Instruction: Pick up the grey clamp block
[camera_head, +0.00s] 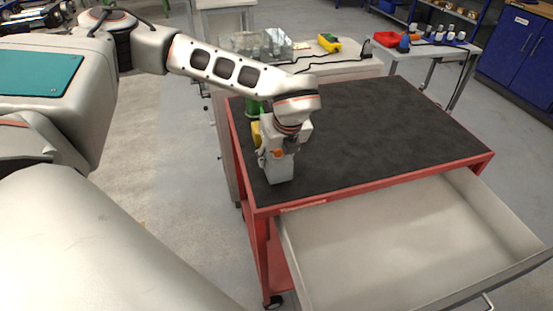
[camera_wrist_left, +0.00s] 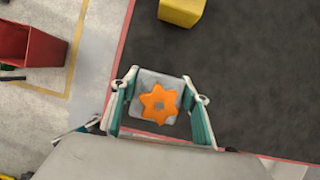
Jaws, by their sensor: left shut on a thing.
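The grey clamp block (camera_head: 279,171) is at the left front part of the dark table top. It carries an orange star-shaped knob, which faces the camera in the left wrist view, where the block (camera_wrist_left: 150,78) sits between the two fingers. My left gripper (camera_head: 279,153) reaches down from above and is shut on the block. I cannot tell whether the block touches the mat or is just above it. My right gripper is not in view.
A yellow block (camera_wrist_left: 181,10) stands close by on the mat (camera_head: 380,130), with a green object (camera_head: 253,108) behind it. The red table's drawer (camera_head: 410,245) is open and empty at the front. The mat's right side is clear. A bench with tools is behind.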

